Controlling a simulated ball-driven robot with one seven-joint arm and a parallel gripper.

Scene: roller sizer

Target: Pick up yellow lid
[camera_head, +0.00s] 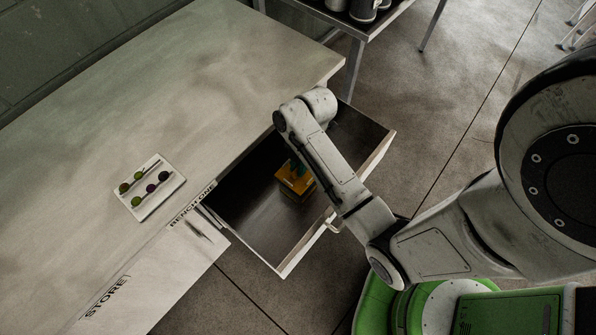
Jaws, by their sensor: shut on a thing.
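The yellow lid (295,179) is in the open drawer (238,207), a little right of the drawer's middle. It looks like the top of a small box; a darker part shows just under it. My gripper (297,166) reaches down into the drawer from above and is shut on the yellow lid. My arm hides most of the gripper and the lid's right side. I cannot tell whether the lid is apart from what lies under it.
The drawer's front wall and handle (333,225) stand out from the bench (180,85). A white tray (150,187) with several small round dark and green things lies on the bench. A dark side table (340,20) stands at the top. The drawer's left part is bare.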

